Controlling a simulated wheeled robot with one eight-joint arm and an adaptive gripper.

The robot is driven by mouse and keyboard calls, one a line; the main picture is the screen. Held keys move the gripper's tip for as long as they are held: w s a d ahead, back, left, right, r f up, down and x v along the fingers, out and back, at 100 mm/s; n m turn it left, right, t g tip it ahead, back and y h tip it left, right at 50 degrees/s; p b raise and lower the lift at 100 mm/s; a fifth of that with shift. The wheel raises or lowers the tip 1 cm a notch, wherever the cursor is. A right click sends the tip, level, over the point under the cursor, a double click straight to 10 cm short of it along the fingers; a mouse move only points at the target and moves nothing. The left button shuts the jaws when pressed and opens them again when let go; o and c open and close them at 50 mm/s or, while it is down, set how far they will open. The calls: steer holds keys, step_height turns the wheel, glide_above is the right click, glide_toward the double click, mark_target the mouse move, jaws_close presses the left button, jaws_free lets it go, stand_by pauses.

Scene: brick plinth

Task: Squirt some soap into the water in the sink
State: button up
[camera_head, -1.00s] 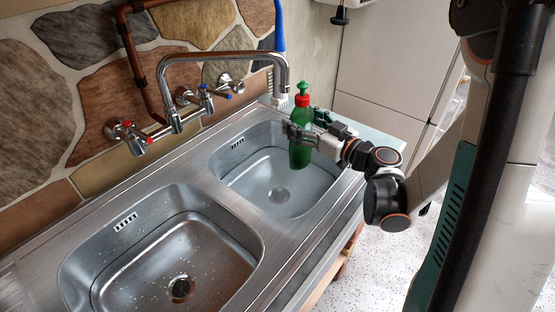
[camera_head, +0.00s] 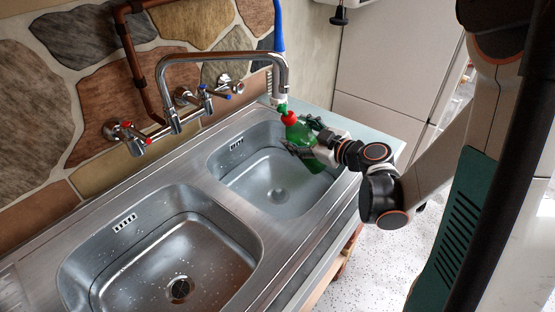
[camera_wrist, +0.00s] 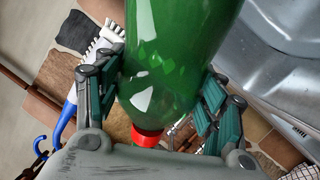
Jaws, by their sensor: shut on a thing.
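My gripper (camera_head: 305,147) is shut on a green soap bottle (camera_head: 299,133) with a red collar and green nozzle. The bottle is tilted over the right basin (camera_head: 258,190), its nozzle end up and to the left. In the wrist view the green bottle (camera_wrist: 172,55) lies between both finger pads of my gripper (camera_wrist: 160,90), with its red cap (camera_wrist: 147,137) at the lower end of the picture. The right basin looks pale blue, as if holding water. The left basin (camera_head: 150,240) looks empty apart from drops. No soap stream shows.
A curved steel faucet (camera_head: 225,55) arches over the sink from the stone wall, close to the bottle's left. Red and blue tap handles (camera_head: 128,132) sit below it.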

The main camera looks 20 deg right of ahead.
mark_target(309, 128)
steer(key=shift+n+h, duration=0.3)
steer(key=shift+n, duration=0.2)
steer(key=r, duration=0.4)
steer(key=shift+s+a+r, duration=0.15)
steer(key=shift+a+r, duration=0.1)
steer(key=shift+r, duration=0.05)
steer(key=shift+d+r, duration=0.15)
steer(key=shift+r, duration=0.15)
steer(key=shift+d+r+n+g+h, duration=0.15)
steer(key=shift+n+g+h, duration=0.25)
steer(key=shift+n, duration=0.1)
steer(key=shift+d+p, duration=0.15)
steer(key=shift+p, duration=0.15)
steer(key=shift+h, duration=0.3)
steer(key=shift+d+n+h+p, duration=0.3)
steer(key=shift+d+n+p, duration=0.1)
steer(key=shift+n, duration=0.2)
steer(key=shift+d+f+n+g+h, duration=0.2)
steer(key=shift+d+n+g+h, duration=0.1)
steer(key=shift+n+h, duration=0.2)
stand_by(1.5)
steer(key=shift+d+f+n+h+b, duration=0.25)
steer(key=shift+f+n+b, duration=0.1)
steer(key=shift+f, duration=0.5)
steer(key=shift+d+f+n+h+b, duration=0.1)
steer(key=shift+f+n+h+b, duration=0.2)
steer(key=shift+f, duration=0.5)
stand_by(1.2)
